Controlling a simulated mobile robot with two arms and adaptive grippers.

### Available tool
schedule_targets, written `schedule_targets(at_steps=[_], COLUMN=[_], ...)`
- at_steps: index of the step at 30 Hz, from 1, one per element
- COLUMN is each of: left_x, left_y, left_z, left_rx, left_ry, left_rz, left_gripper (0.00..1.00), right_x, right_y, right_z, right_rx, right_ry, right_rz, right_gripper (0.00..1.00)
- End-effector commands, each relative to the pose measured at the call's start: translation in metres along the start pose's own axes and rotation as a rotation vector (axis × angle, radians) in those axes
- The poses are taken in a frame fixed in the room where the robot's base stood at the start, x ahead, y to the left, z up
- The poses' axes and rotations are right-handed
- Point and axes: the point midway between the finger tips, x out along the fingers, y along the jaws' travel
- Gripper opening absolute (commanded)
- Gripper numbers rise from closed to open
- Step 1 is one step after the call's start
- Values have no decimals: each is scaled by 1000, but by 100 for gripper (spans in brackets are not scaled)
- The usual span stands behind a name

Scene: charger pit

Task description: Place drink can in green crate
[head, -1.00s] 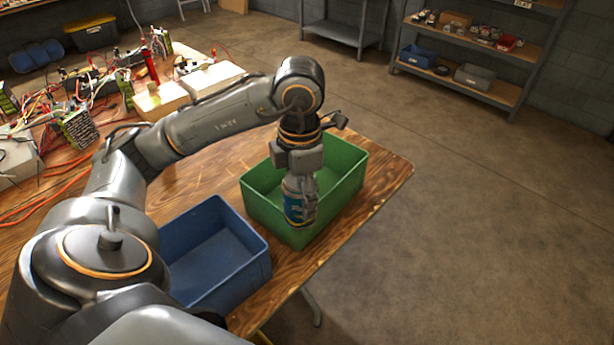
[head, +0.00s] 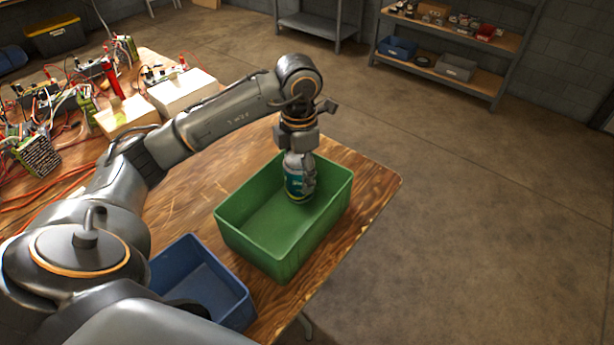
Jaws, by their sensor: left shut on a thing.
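The drink can (head: 294,188), with a blue-green label and pale top, is upright in my left gripper (head: 300,177). The gripper is shut on it from above. The can shows over the inside of the green crate (head: 262,257), toward its far right part; I cannot tell whether its base touches the crate floor. The green crate stands on the wooden table near the right edge and looks otherwise empty. My right gripper is not in view.
A blue crate (head: 203,281) stands left of the green crate, partly hidden by my arm. White boxes (head: 184,92), cables and electronics fill the table's far left. Metal shelves (head: 455,62) stand at the back. The floor at the right is clear.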

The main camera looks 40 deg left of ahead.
Motion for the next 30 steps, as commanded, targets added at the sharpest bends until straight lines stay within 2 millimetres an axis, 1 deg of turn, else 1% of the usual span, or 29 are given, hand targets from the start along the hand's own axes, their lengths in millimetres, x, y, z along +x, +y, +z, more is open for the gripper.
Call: schedule_targets(at_steps=[1,3,6,10,17,21,23,30], left_x=[3,20,37,51,64,84,91,93], left_y=[8,15,24,32,39,38,38,39], left_z=[10,18,29,38,46,45,45,45], left_rx=[-4,-2,-2,0,0,1,0,1], left_ry=[0,3,0,-2,-1,2,0,-2], left_rz=[-3,-4,-3,-1,0,-1,-1,2], left_gripper=[14,14,14,14,14,14,14,14], right_x=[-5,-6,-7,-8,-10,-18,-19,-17], right_y=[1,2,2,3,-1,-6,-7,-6], right_z=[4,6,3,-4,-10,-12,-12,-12], right_rx=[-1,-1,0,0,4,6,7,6], right_ry=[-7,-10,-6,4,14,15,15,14], right_rz=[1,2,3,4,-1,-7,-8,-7], right_gripper=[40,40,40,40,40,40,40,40])
